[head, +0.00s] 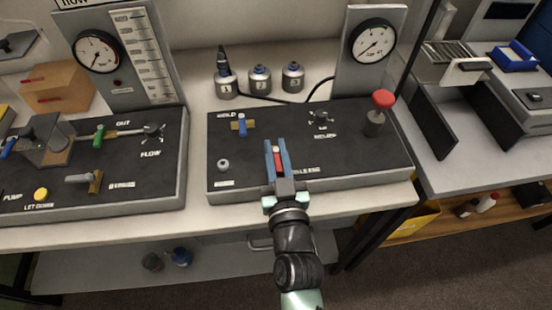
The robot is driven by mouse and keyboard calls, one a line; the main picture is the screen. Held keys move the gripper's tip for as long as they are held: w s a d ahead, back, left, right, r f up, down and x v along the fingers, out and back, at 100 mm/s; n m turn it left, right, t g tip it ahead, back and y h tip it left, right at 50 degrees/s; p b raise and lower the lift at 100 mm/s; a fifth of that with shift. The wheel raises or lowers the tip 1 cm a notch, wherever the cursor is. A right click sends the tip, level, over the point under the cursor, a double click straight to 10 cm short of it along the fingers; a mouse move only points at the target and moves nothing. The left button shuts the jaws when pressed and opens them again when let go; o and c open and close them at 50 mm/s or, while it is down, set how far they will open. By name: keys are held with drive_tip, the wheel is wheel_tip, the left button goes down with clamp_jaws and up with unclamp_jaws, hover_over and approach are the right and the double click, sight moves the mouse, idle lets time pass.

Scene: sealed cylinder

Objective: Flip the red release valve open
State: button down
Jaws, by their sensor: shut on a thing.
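The red release valve (277,154) is a small red lever on the dark top of the right-hand panel (350,155), near its front edge. My gripper (276,146) reaches over the panel from the front. Its two blue fingers stand on either side of the red lever and are shut on it. The lever points away from me, in line with the fingers. The fingers hide its sides, and its base and pivot cannot be made out. Part of a white label shows just right of the gripper.
A blue-handled valve (242,127) and a small round port (223,165) lie left of my gripper. A red knob (383,99) stands upright at the panel's right. A gauge (373,41) and several small cylinders (260,79) stand behind. The left panel (130,190) is apart.

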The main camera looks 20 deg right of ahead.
drive_tip(key=shift+r, duration=0.1)
drive_tip(key=c, duration=0.8)
unclamp_jaws()
drive_tip(key=b+v, duration=0.1)
drive_tip(key=v, duration=1.2)
drive_tip(key=shift+a, duration=0.1)
